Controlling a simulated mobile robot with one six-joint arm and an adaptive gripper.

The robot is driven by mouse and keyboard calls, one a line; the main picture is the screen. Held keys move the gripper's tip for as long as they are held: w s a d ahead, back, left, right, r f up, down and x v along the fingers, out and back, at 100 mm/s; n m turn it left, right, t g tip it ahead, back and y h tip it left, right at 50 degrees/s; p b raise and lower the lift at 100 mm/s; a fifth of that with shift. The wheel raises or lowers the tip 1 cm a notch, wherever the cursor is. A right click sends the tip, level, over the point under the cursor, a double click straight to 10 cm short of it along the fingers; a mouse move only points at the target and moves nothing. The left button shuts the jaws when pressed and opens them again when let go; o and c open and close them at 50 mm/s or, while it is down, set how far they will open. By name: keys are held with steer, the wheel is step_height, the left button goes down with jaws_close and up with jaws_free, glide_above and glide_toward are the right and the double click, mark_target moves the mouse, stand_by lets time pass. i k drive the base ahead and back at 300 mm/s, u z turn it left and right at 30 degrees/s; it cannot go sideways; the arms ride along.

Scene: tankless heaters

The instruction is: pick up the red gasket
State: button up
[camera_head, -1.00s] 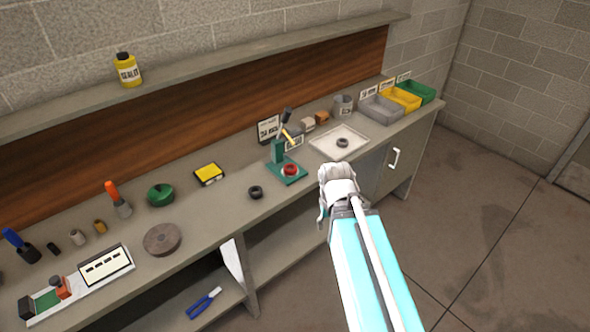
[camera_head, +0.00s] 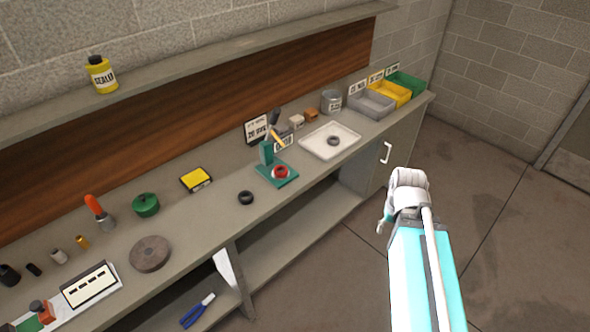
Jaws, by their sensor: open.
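The red gasket (camera_head: 281,172) is a small ring lying on the green base of a bench press (camera_head: 277,172), under its upright and lever, around the middle of the workbench. My gripper (camera_head: 383,222) is in front of the bench, to the right of and apart from the gasket, over the floor. It is open, and nothing shows between its fingers, which are small and partly hidden by my wrist.
A black ring (camera_head: 246,198) lies left of the press. Another dark ring (camera_head: 333,141) sits in a white tray (camera_head: 318,151). Grey, yellow and green bins stand at the bench's right end. A yellow box (camera_head: 196,179) and a green round container (camera_head: 146,204) stand left. An upper shelf (camera_head: 190,55) overhangs the back.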

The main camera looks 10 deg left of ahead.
mark_target(279, 167)
steer(key=z, duration=0.3)
steer(key=k, duration=0.9)
steer(key=u, duration=0.9)
steer(key=i, duration=1)
steer(key=z, duration=0.05)
